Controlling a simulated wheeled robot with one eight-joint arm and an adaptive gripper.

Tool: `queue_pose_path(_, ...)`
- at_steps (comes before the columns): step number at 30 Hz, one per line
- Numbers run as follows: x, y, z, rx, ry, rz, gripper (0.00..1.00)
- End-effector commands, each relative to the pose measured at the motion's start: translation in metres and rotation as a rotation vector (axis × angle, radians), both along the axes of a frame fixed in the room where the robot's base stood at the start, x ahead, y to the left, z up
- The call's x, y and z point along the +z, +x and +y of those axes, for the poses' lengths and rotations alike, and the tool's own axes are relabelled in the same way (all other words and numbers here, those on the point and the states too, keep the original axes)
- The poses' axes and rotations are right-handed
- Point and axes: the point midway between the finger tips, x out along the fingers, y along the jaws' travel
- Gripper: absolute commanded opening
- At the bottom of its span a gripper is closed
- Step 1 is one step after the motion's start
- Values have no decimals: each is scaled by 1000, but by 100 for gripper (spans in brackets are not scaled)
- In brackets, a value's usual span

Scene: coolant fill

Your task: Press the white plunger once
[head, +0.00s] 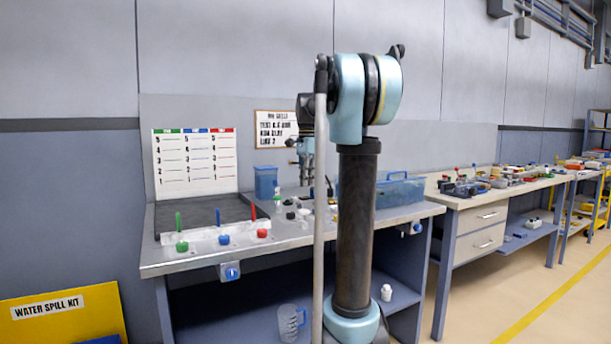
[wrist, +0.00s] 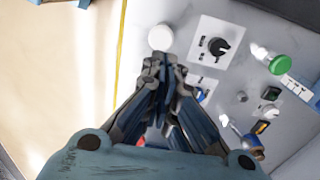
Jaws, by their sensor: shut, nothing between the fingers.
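In the wrist view, a round white knob (wrist: 160,37), which looks like the white plunger, sits near the left edge of the grey bench top. My gripper (wrist: 160,62) is shut and empty. Its fingertips show just below the white knob in the picture. I cannot tell whether they touch it or how far above the bench they are. In the head view, my arm stands in front of this part of the bench, and I cannot make out the plunger or the fingertips.
In the wrist view, a black knob on a white plate (wrist: 219,47) and a green cap (wrist: 283,64) are nearby. In the head view, the bench (head: 190,262) also carries green, blue and red knobs and a blue bin (head: 400,190) behind my arm.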

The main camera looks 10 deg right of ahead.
Motion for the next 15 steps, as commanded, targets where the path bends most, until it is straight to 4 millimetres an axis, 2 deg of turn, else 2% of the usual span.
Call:
queue_pose_path(9, -54, 0, 0, 0, 0, 0, 0)
queue_pose_path(15, -77, 0, 0, 0, 0, 0, 0)
